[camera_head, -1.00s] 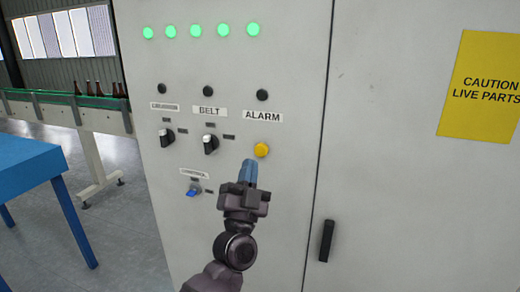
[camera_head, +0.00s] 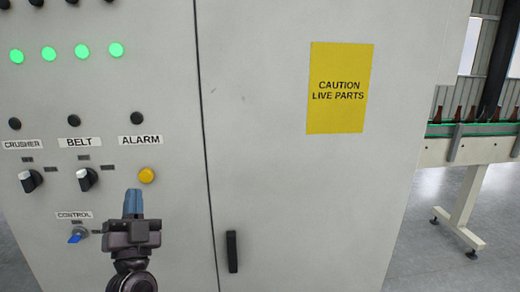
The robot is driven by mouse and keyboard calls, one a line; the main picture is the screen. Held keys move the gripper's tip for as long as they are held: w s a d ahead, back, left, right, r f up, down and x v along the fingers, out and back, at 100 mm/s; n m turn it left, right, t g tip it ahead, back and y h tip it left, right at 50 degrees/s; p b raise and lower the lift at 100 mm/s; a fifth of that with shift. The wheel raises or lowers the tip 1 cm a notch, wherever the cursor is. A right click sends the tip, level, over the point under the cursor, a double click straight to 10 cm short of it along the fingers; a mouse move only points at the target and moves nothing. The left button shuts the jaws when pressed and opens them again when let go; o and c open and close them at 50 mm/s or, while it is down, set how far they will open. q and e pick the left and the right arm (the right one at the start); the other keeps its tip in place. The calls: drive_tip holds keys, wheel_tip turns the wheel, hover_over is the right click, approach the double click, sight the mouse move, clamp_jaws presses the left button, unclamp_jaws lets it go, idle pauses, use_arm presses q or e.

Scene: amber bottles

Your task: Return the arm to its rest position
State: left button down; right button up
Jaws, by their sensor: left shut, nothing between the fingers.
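My left gripper (camera_head: 133,204) shows at the lower left, in front of the grey control cabinet (camera_head: 275,200). Its blue fingers are shut together with nothing between them, pointing up just below the yellow alarm button (camera_head: 147,175). I cannot tell how far the fingertips are from the panel, but they do not cover the button. My arm's wrist runs down out of the bottom edge. My right gripper is not in view.
The panel also carries the crusher knob (camera_head: 30,181), the belt knob (camera_head: 86,179) and a blue control key switch (camera_head: 77,235). A black door handle (camera_head: 232,251) is to the right. A conveyor (camera_head: 470,148) with amber bottles stands at the far right over open floor.

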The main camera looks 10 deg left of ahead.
use_arm(q)
drive_tip(key=w+d+f+n+g+h, duration=0.1)
drive_tip(key=d+f+g+h, duration=0.2)
drive_tip(key=f+h, duration=0.35)
drive_tip(key=w+d+f+n+g+h, duration=0.1)
drive_tip(key=d+f+g+h, duration=0.15)
drive_tip(key=f, duration=0.75)
drive_tip(key=s+a+f+g, duration=0.1)
drive_tip(key=s+f+g, duration=0.3)
drive_tip(key=s+f, duration=0.6)
drive_tip(key=s+a+f+g+b, duration=0.1)
drive_tip(key=s+f+g, duration=0.3)
drive_tip(key=s+f, duration=0.6)
wheel_tip(320, 180, down, 5)
drive_tip(key=shift+f+g, duration=0.1)
drive_tip(key=shift+g, duration=0.25)
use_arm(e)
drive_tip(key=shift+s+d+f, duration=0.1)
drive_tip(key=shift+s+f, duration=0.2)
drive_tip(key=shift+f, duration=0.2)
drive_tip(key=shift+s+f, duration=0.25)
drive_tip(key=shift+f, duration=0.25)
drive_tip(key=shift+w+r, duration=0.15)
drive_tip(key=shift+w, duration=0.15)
use_arm(q)
drive_tip(key=shift+s+a, duration=0.1)
drive_tip(key=shift+a, duration=0.05)
